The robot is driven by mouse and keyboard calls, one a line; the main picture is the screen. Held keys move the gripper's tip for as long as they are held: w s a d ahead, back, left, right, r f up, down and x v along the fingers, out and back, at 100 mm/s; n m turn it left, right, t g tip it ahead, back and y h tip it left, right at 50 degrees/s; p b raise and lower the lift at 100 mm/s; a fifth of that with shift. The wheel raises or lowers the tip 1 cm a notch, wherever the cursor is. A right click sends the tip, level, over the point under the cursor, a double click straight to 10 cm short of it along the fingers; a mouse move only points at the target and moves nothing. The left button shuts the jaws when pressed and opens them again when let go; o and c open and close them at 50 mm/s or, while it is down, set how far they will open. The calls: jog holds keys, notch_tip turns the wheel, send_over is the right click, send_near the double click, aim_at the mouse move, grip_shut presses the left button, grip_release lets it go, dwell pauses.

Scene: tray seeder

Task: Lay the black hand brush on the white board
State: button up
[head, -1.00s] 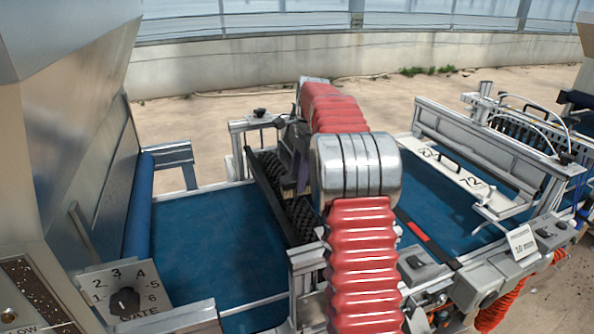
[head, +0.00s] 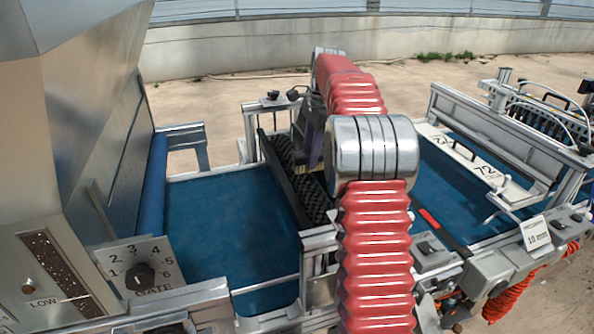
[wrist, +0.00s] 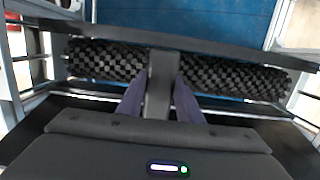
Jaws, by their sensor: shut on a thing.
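My gripper (wrist: 163,76) has its purple fingers closed on a dark grey, handle-like piece (wrist: 160,92), which I take to be the black hand brush. Its bristles cannot be made out. It stands in front of a black textured roller in the wrist view. In the head view my arm hides most of the gripper; only some purple shows left of the silver elbow. A white board (head: 509,190) marked 72, with a black handle on it, lies over the blue belt at the right, apart from my gripper.
The black roller (wrist: 228,78) and a long dark bar (wrist: 215,42) cross the machine beneath my gripper. A blue belt (head: 225,215) is clear at left. A metal hopper with a GATE dial (head: 138,278) stands at far left. A frame and a 10 mm card (head: 536,234) stand at right.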

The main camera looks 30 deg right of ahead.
jog(key=w+a+n+g+h, duration=0.1)
jog(key=w+a+n+g, duration=0.1)
jog(key=a+n, duration=1.4)
jog(key=a, duration=1)
jog(key=shift+w+a+f+n, duration=0.15)
jog(key=shift+f+n, duration=0.2)
jog(key=shift+n, duration=0.05)
